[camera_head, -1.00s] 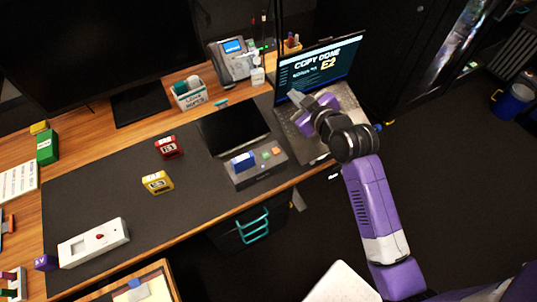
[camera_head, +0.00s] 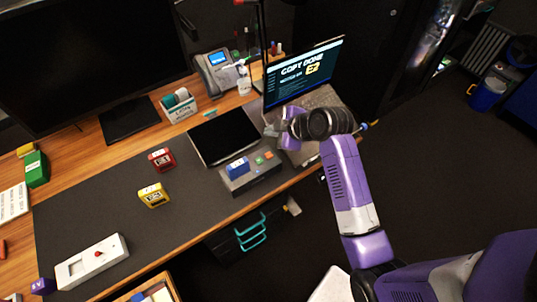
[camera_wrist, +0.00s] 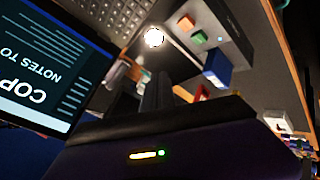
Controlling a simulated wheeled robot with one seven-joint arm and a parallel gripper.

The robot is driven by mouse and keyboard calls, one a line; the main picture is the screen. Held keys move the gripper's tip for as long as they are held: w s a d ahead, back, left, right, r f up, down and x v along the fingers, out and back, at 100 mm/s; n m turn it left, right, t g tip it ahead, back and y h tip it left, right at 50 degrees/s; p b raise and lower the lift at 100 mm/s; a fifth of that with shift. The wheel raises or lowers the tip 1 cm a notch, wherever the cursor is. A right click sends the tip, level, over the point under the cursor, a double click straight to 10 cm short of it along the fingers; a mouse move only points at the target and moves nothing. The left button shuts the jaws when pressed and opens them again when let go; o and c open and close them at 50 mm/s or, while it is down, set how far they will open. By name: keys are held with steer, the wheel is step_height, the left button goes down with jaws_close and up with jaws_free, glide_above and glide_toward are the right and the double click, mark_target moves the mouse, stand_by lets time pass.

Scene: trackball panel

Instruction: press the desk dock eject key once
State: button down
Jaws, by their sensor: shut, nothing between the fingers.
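The desk dock (camera_head: 247,182) is a dark grey box near the desk's front edge. It bears a blue block (camera_head: 237,167), a green key (camera_head: 259,160) and an orange-red key (camera_head: 268,155). The wrist view shows the blue block (camera_wrist: 217,69), green key (camera_wrist: 199,37) and orange key (camera_wrist: 186,24) to the upper right of the fingers. I cannot read which key is eject. My gripper (camera_wrist: 155,90) is shut and empty, above the laptop's keyboard side, right of the dock and apart from its keys.
An open laptop (camera_head: 305,72) reading "COPY DONE E2" stands behind my wrist. A black flat panel (camera_head: 223,135) lies behind the dock. Red (camera_head: 161,159) and yellow (camera_head: 153,195) blocks sit on the mat to the left. The mat between them and the dock is clear.

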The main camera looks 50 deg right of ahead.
steer(key=b, duration=0.7)
glide_above(271, 156)
step_height(271, 156, down, 8)
steer(key=shift+s+r, duration=0.1)
steer(key=shift+r, duration=0.05)
steer(key=shift+f+b, duration=0.3)
steer(key=shift+f, duration=0.25)
steer(key=shift+f, duration=0.1)
stand_by(1.1)
steer(key=shift+f, duration=0.3)
steer(key=shift+f+b, duration=0.35)
steer(key=shift+f, duration=0.1)
stand_by(0.6)
steer(key=shift+r, duration=0.15)
steer(key=shift+r+p, duration=0.75)
steer(key=shift+p, duration=0.1)
steer(key=shift+r+p, duration=2.25)
steer(key=shift+r, duration=0.25)
